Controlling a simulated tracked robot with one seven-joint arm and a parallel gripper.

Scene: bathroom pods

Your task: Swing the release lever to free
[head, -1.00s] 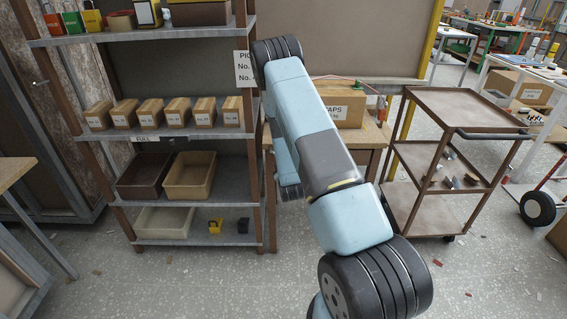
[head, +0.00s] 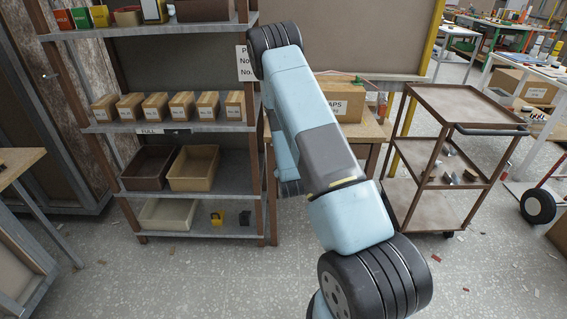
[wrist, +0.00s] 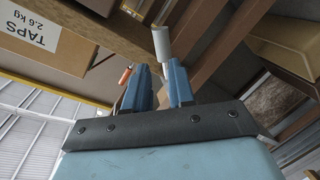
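My gripper (wrist: 163,75) shows in the wrist view with its two blue fingers apart and a narrow gap between them. A pale cylinder on a thin rod (wrist: 160,42) stands just beyond the fingertips. An orange-tipped piece (wrist: 125,75) shows left of the left finger. I cannot tell for sure which of these is the release lever, or whether a finger touches either. In the head view the gripper is hidden behind my arm.
A cardboard box marked TAPS (head: 350,108) sits on a wooden table (head: 372,131); it also shows in the wrist view (wrist: 45,40). A shelf rack (head: 210,229) with boxes and bins stands left. A brown trolley (head: 465,108) stands right. Open floor lies in front.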

